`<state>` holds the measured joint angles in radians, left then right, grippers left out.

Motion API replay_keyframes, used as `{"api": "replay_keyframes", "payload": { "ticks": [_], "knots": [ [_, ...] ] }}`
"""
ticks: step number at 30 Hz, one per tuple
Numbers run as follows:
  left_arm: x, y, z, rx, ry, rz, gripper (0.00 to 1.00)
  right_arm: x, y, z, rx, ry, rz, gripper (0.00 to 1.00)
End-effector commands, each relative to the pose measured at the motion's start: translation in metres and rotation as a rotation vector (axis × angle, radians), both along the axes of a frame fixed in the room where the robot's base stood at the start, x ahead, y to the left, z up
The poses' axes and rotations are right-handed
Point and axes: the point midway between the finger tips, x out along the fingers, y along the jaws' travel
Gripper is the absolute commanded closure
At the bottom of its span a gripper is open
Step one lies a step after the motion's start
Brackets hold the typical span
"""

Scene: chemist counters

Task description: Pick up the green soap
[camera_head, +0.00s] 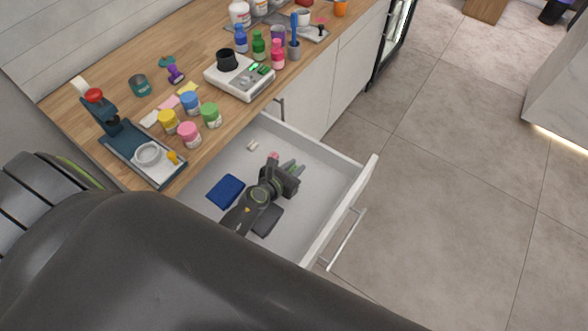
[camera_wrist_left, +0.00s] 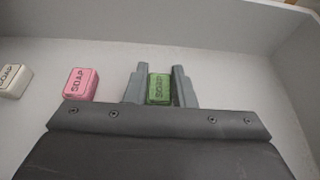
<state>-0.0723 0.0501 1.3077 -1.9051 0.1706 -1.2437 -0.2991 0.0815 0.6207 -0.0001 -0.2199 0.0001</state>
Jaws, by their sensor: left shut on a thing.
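The green soap (camera_wrist_left: 159,88) is a small block marked SOAP, between the two fingers of my left gripper (camera_wrist_left: 160,85) in the left wrist view. The gripper is shut on it, inside the open white drawer (camera_head: 330,158). In the head view my left gripper (camera_head: 291,168) reaches down into the drawer, and the soap is hard to make out between its fingers. My right gripper is in neither view.
A pink soap (camera_wrist_left: 81,84) lies just left of the gripper, and a white soap (camera_wrist_left: 13,80) lies farther left. A blue cloth-like item (camera_head: 226,191) lies in the drawer. The counter (camera_head: 120,80) above holds jars, bottles and a scale (camera_head: 239,77).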

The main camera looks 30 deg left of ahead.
Motion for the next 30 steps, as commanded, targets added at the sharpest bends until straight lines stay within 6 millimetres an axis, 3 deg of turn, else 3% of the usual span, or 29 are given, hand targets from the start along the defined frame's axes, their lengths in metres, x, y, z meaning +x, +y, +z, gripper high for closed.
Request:
{"api": "replay_keyframes", "payload": {
  "ticks": [8,21,30],
  "knots": [
    [0.000,0.000,0.010,0.001,0.000,0.000,0.98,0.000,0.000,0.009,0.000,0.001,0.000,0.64],
    [0.000,0.000,0.075,0.000,-0.001,0.000,0.98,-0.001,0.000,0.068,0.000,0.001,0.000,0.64],
    [0.000,0.000,0.098,-0.001,0.000,0.000,0.98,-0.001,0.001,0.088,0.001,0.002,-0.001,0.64]
  ]
}}
